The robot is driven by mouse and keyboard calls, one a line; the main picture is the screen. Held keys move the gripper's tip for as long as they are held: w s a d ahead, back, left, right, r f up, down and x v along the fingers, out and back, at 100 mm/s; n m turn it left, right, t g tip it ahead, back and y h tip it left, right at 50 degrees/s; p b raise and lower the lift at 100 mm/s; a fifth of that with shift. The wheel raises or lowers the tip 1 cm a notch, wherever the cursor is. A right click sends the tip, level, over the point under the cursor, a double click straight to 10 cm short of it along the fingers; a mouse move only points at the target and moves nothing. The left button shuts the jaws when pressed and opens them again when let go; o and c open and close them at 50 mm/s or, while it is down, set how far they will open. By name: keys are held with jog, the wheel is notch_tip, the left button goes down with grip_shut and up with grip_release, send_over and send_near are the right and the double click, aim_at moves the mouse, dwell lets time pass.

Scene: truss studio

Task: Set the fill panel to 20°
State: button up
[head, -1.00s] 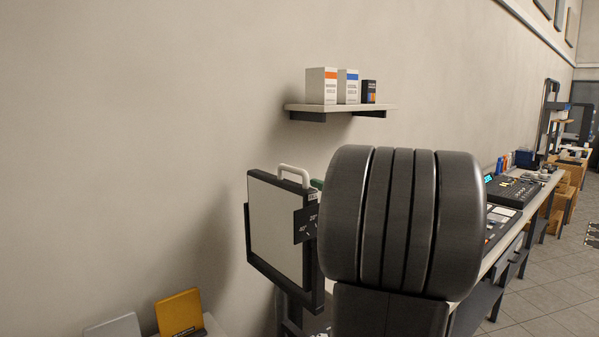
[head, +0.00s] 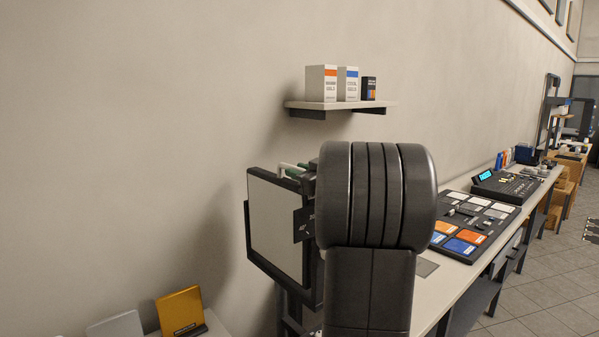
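The fill panel (head: 277,225) is a pale flat panel in a dark frame, standing on a dark stand at the left of my arm. It looks close to upright. My gripper (head: 304,171) is only partly seen behind my arm, at the handle's right end. Whether its fingers are open or closed on the handle is hidden.
A wall shelf (head: 318,104) with three boxes is above the panel. A bench with a colored button board (head: 468,227) and a console (head: 506,186) runs along the right. A yellow card (head: 181,311) stands at lower left.

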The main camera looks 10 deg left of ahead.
grip_shut()
jog(key=shift+s+a+f+n, duration=0.1)
jog(key=shift+s+a+n, duration=0.15)
jog(key=shift+s+n, duration=0.1)
jog(key=shift+n, duration=0.35)
jog(key=s+a, duration=0.1)
jog(key=s, duration=0.1)
jog(key=s+a+f, duration=0.1)
jog(key=s+a, duration=0.1)
jog(key=shift+s+a+b, duration=0.2)
jog(key=shift+b, duration=0.15)
jog(key=shift+o, duration=1.6)
grip_release()
jog(key=b+v, duration=0.1)
jog(key=v, duration=1.2)
jog(key=shift+s+d, duration=0.25)
jog(key=shift+d, duration=0.05)
